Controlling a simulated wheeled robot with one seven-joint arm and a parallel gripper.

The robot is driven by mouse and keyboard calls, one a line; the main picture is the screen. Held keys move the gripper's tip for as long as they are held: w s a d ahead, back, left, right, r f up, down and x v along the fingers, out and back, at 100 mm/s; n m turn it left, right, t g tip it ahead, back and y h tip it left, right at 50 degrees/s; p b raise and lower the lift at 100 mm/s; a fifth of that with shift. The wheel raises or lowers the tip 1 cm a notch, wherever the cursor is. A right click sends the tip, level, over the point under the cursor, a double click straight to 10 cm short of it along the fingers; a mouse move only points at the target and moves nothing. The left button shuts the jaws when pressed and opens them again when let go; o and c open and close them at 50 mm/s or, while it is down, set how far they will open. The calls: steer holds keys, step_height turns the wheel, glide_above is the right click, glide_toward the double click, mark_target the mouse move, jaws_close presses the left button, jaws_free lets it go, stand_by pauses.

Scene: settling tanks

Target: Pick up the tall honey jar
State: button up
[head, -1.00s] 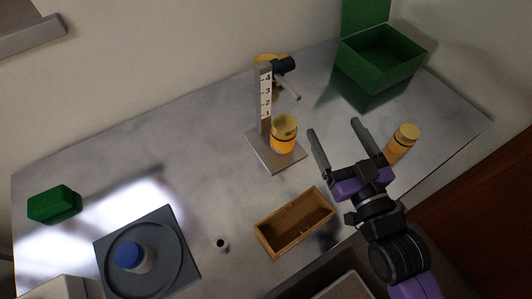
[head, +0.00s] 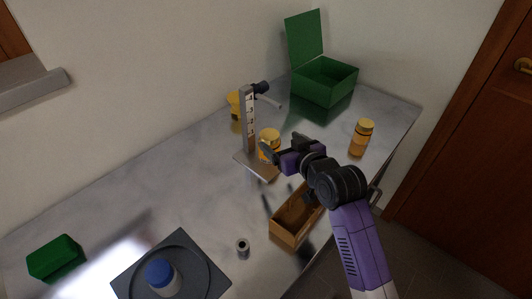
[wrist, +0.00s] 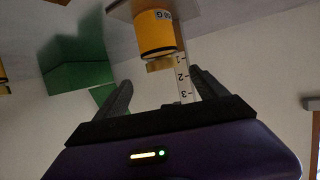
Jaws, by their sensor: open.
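One honey jar (head: 270,135), amber-yellow with a gold lid, stands on the base of the measuring stand (head: 249,120); it also shows in the wrist view (wrist: 155,32), inverted. Another honey jar (head: 362,138) stands alone near the right table edge and looks taller and slimmer. My gripper (head: 279,144) is open and empty. In the head view its fingers overlap the jar on the stand and partly hide it. In the wrist view that jar lies ahead, beyond the fingertips (wrist: 161,78), with no contact visible.
The stand's scale post rises beside the jar, with a yellow object (head: 235,104) behind. A wooden box (head: 286,233) lies below my arm. An open green box (head: 328,83) is at the back. A grey tray (head: 128,281) and small cylinder (head: 243,248) are in front.

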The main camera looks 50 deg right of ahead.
mark_target(273, 140)
steer(key=shift+a+f+p+x, duration=0.1)
steer(key=shift+p+x, duration=0.05)
steer(key=shift+x, duration=1.15)
steer(key=shift+a+f+p+x, duration=0.1)
steer(key=shift+f+p+x, duration=0.05)
steer(key=shift+x, duration=1.1)
steer(key=shift+a+f+p+x, duration=0.1)
steer(key=shift+p+x, duration=0.05)
steer(key=shift+x, duration=1.15)
steer(key=shift+c, duration=0.2)
jaws_close()
